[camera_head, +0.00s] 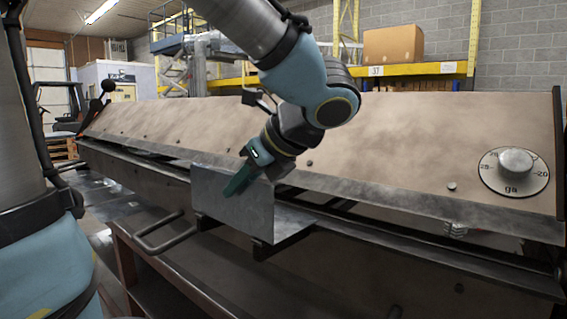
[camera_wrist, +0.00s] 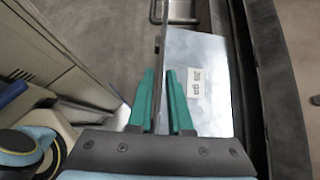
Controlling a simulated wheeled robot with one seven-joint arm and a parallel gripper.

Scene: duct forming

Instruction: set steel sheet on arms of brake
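The steel sheet (camera_head: 233,200) is a grey L-shaped piece with one upright flange and one flat flange. The flat flange lies on the two dark arms (camera_head: 268,249) at the front of the brake (camera_head: 370,165). In the wrist view the flat flange (camera_wrist: 213,62) carries a "20 ga" label, and the upright flange shows as a thin edge. My gripper (camera_head: 232,190) reaches down over the upright flange, one teal finger in front of it. In the wrist view its fingertips (camera_wrist: 160,72) stand either side of that edge, with a narrow gap between them; the gripper looks slightly open.
A gauge dial (camera_head: 515,165) is at the brake's right end. A bar handle (camera_head: 160,236) juts from the brake's front at the left of the sheet. A shelf with a cardboard box (camera_head: 393,44) stands behind the brake.

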